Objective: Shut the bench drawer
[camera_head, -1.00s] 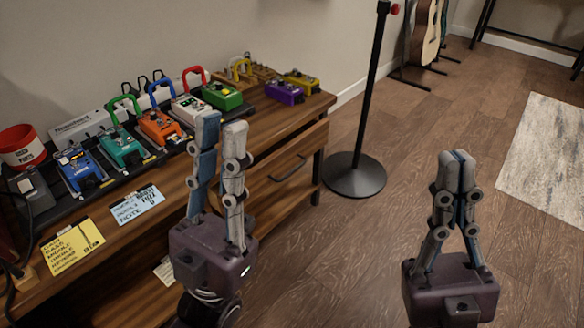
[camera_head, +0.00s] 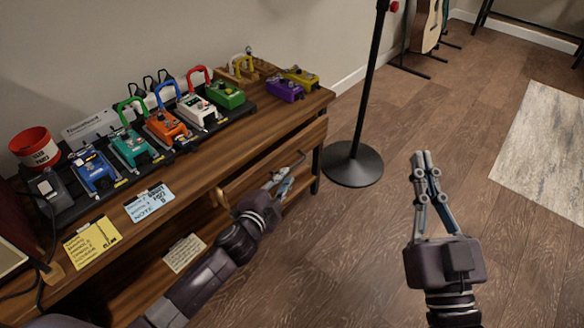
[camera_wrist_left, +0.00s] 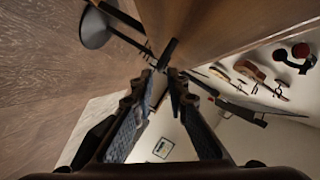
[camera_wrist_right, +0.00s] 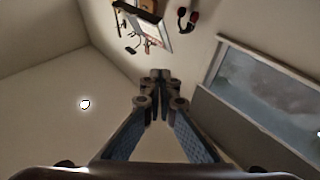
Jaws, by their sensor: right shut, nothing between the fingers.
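The bench drawer (camera_head: 310,139) is at the right end of the wooden bench, and its front appears to stand out a little from under the top. My left gripper (camera_head: 292,172) is at the drawer front, by the handle, which it mostly hides in the head view. In the left wrist view a dark bar, likely the handle (camera_wrist_left: 168,52), lies just beyond the fingertips (camera_wrist_left: 161,74). Those fingers are slightly apart; contact with the bar is unclear. My right gripper (camera_head: 424,158) is shut and empty, upright over the floor to the right.
Several colourful pedals stand on a black board (camera_head: 68,208) on the bench, with a red cup (camera_head: 35,148) at the left. A black stand (camera_head: 352,164) is on the floor just right of the bench. Open floor lies in front, with a pale rug (camera_head: 545,150) at right.

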